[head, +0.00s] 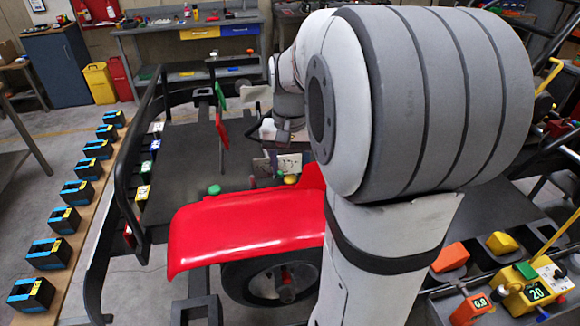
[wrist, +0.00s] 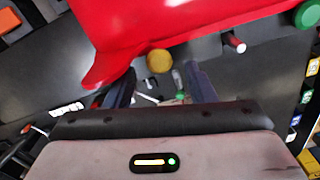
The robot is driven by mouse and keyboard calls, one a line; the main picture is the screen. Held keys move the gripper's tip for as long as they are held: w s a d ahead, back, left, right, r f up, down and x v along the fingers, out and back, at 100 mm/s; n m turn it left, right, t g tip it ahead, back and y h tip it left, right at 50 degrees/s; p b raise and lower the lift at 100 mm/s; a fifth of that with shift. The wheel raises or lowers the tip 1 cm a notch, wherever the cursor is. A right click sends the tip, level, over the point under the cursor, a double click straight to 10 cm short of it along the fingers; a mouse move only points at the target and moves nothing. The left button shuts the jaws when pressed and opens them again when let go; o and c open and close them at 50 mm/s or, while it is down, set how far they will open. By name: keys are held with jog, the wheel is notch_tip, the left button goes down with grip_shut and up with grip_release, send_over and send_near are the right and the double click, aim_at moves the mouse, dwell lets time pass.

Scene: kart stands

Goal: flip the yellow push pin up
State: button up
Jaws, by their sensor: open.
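The yellow push pin (wrist: 159,61) shows as a round yellow head in the wrist view, beside the edge of the red kart fender (wrist: 150,25). In the head view the yellow head (head: 290,179) shows just behind the fender (head: 245,235). My gripper (wrist: 160,86) is open, with its two dark fingers spread apart and the yellow head appearing between and beyond their tips. I see nothing held. I cannot tell whether a finger touches the pin. My arm hides part of the kart in the head view.
A green knob (wrist: 307,14) and a red-tipped pin (wrist: 235,43) stand near the yellow one. Green and red flags (head: 222,132) rise beyond the fender. Black boxes (head: 60,220) line a bench at left. Grey floor shows between bench and kart.

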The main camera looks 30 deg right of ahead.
jog(key=shift+f, duration=0.75)
grip_shut()
